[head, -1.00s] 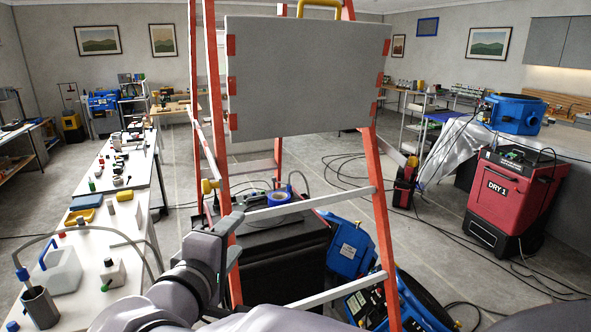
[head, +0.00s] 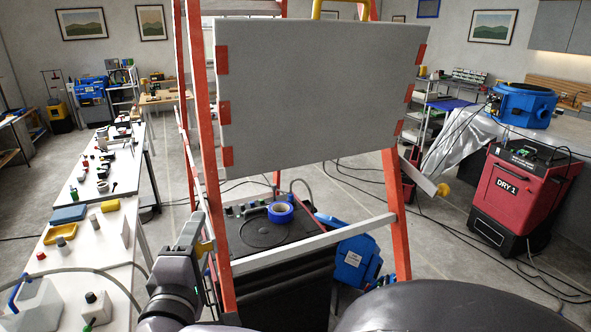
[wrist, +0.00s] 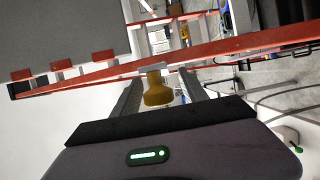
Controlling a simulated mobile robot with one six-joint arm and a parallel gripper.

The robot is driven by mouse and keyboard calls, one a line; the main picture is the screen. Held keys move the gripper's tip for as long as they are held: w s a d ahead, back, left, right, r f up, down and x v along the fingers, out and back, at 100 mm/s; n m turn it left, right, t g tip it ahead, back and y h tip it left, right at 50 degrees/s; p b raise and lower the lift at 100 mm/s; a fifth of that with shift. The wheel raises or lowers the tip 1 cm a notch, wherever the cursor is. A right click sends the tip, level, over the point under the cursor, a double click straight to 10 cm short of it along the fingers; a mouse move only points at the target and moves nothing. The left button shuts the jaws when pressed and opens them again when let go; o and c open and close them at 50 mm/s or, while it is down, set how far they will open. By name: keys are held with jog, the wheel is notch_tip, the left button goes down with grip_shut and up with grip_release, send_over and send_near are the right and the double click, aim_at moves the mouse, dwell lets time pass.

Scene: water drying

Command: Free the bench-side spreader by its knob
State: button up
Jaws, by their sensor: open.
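The orange ladder (head: 397,225) stands ahead, with a large grey panel (head: 318,90) across its upper part. The bench-side spreader (head: 188,150) is a thin pale bar along the ladder's left side. Its yellow knob (head: 206,246) is at the bar's near end, partly hidden by my gripper (head: 196,232). In the wrist view the knob (wrist: 157,90) is between the two dark fingers of my gripper, with gaps visible on both sides. My gripper is open and empty. A similar spreader bar (head: 421,178) with a yellow knob (head: 443,190) shows on the right.
The long white bench (head: 108,262) with small bottles and trays runs along the left, close to my arm. A red dryer (head: 526,190) stands right. Cables lie on the floor.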

jog(key=shift+d, duration=0.1)
grip_shut()
jog(key=shift+r, duration=0.1)
dwell(1.4)
